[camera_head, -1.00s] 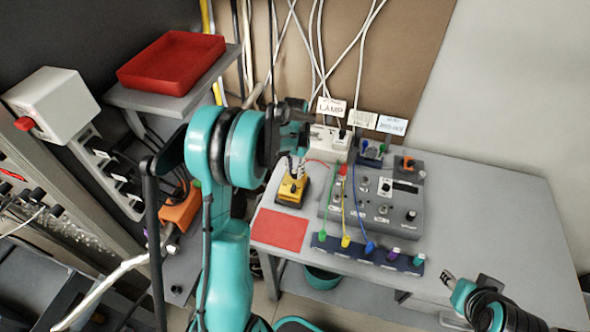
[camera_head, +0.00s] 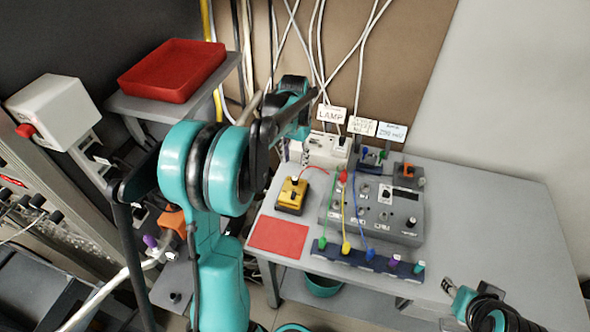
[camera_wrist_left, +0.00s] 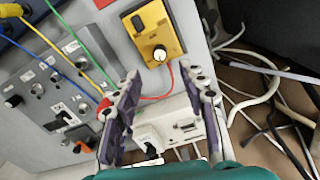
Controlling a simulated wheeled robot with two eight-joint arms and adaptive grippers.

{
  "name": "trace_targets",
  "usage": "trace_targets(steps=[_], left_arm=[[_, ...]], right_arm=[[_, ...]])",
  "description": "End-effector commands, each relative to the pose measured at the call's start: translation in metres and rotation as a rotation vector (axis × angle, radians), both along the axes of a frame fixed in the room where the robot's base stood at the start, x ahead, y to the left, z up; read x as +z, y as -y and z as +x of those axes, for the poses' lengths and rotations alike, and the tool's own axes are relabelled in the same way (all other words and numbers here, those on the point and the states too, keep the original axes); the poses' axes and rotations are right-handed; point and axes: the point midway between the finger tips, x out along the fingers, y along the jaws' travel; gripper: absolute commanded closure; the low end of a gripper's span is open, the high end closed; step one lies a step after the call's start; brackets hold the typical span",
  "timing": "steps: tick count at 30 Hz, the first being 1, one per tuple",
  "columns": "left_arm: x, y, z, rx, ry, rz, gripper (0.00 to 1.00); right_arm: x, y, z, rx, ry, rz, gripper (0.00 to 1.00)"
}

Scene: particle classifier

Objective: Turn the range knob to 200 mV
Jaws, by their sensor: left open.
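A yellow meter (camera_head: 291,195) lies on the grey table, with a round pale knob (camera_wrist_left: 160,54) on its face in the left wrist view. The knob's pointer setting is too small to read. My left gripper (camera_wrist_left: 161,76) is open and empty, its two fingers spread below the knob in that view and apart from it. In the head view my left arm hides much of that hand. A grey control box (camera_head: 375,208) with small knobs and switches stands to the right of the meter. My right gripper (camera_head: 448,286) is near the table's front right edge.
A red wire and coloured cables join the meter, box and a blue terminal strip (camera_head: 352,257). A white socket unit (camera_wrist_left: 182,122) is under my left fingers. Label cards (camera_head: 392,132) stand behind. A red mat (camera_head: 278,237) lies in front; the table's right side is clear.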

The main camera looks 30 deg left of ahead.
Motion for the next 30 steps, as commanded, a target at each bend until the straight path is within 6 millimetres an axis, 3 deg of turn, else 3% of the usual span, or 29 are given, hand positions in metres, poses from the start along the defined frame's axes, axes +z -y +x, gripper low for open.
trace_targets(steps=[7,24,30], left_arm=[[0.028,0.000,0.000,0.000,0.000,0.000,0.58],[0.031,0.000,0.000,0.000,0.001,0.000,0.58],[0.049,0.023,-0.019,-0.005,0.060,0.017,0.58]], right_arm=[[0.000,0.000,0.000,0.000,0.000,0.000,0.60],[0.000,0.000,0.000,0.000,0.000,0.000,0.60],[0.000,0.000,0.000,0.000,0.000,0.000,0.60]])
